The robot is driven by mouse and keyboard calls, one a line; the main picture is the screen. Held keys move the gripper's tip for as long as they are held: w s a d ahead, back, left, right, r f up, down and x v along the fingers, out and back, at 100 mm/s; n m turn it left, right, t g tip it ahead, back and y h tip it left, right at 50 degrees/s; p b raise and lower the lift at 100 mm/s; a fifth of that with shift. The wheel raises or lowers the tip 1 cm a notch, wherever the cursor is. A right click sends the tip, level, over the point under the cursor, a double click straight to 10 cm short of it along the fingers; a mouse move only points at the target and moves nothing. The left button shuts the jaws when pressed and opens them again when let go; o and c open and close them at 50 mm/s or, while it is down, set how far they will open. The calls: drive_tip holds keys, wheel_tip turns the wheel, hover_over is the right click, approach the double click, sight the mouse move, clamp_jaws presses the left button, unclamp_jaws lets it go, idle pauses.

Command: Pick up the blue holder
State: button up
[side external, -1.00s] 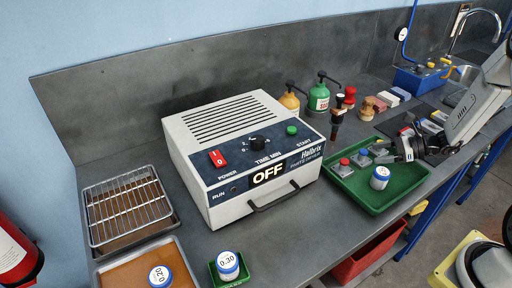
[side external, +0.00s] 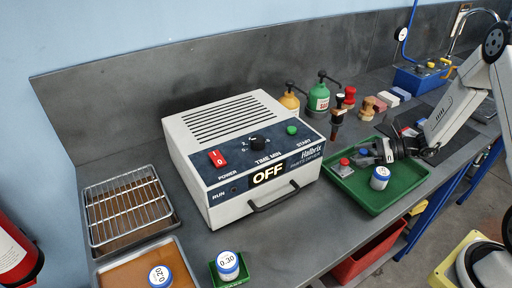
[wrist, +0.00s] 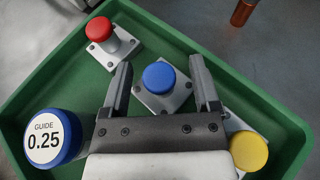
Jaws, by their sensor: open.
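The blue holder (wrist: 159,77), a blue round knob on a grey square base, sits in the green tray between my open fingers in the wrist view. In the side view it (side external: 364,153) is partly hidden by my gripper (side external: 377,152), which is low over the tray. In the wrist view my gripper (wrist: 162,82) has a finger on each side of the blue knob, with gaps visible. A red holder (wrist: 99,30) stands at upper left of it. A yellow holder (wrist: 248,150) is at lower right, partly covered by my right finger.
The green tray (side external: 400,200) has a raised rim around the holders. A blue-lidded jar marked 0.25 (wrist: 52,138) stands in the tray near my left finger. The parts dryer (side external: 245,150) stands left of the tray, and a dark tool (side external: 338,118) stands behind it.

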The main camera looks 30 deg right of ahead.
clamp_jaws()
drive_tip(key=shift+r, duration=0.2)
idle(0.5)
drive_tip(key=shift+r, duration=0.9)
drive_tip(key=s+a+r, duration=0.3)
drive_tip(key=s+r, duration=0.7)
drive_tip(key=s, duration=0.3)
drive_tip(key=shift+s+a+r, duration=0.25)
drive_tip(key=shift+a+r, duration=0.1)
drive_tip(key=shift+r, duration=0.05)
